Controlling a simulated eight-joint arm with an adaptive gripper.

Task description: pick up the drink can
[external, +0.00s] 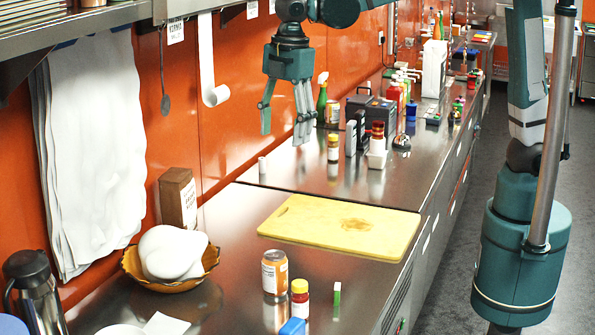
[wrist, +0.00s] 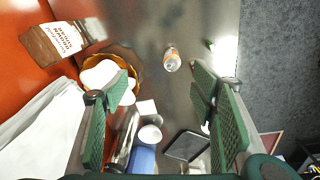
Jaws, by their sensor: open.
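An orange drink can (external: 275,272) with a pale label stands upright on the near part of the steel counter. In the wrist view the can (wrist: 171,59) shows with its silver top, ahead and between my open fingers. My gripper (external: 284,125) is open and empty, high above the counter and farther back than the can. In the wrist view my gripper (wrist: 152,90) has its green finger pads spread wide apart. A second can (external: 332,113), silver and orange, stands far back near the wall.
A brown box (external: 178,200) stands by the wall.

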